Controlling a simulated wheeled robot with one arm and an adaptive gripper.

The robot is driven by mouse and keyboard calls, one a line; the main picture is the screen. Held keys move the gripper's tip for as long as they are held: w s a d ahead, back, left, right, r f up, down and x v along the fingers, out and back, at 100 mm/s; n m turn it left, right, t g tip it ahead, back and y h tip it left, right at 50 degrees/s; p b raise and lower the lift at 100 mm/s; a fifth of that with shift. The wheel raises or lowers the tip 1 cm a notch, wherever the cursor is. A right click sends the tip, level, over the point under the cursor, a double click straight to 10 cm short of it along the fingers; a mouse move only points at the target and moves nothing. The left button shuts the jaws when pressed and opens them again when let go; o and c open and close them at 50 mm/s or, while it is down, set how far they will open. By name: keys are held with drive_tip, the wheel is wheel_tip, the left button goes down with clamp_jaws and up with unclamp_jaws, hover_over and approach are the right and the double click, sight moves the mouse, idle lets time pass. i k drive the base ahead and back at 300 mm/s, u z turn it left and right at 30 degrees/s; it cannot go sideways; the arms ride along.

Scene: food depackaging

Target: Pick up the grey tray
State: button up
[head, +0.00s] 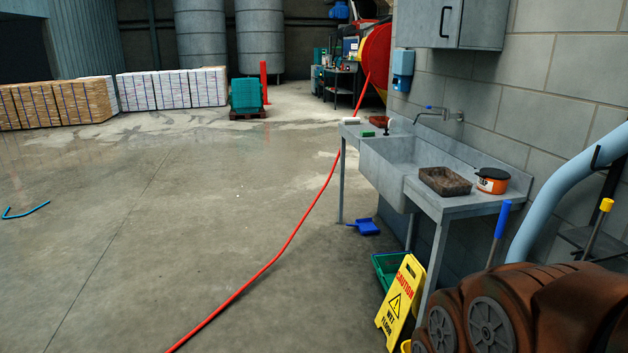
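A shallow rectangular tray (445,181) with a dark brown-grey, dirty look sits on the right-hand worktop of the metal sink unit (468,205). It is the nearest match to a grey tray that I can make out. An orange tub with a black lid (492,181) stands just right of it. My gripper is not in view.
A yellow caution sign (400,302) and a green crate (390,268) stand below the sink's front. A red hose (275,260) crosses the floor. A blue dustpan (364,226) lies near the sink leg. The left floor is mostly clear.

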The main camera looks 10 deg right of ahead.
sight(446, 183)
drive_tip(key=i, duration=2.3)
drive_tip(key=z, duration=0.85)
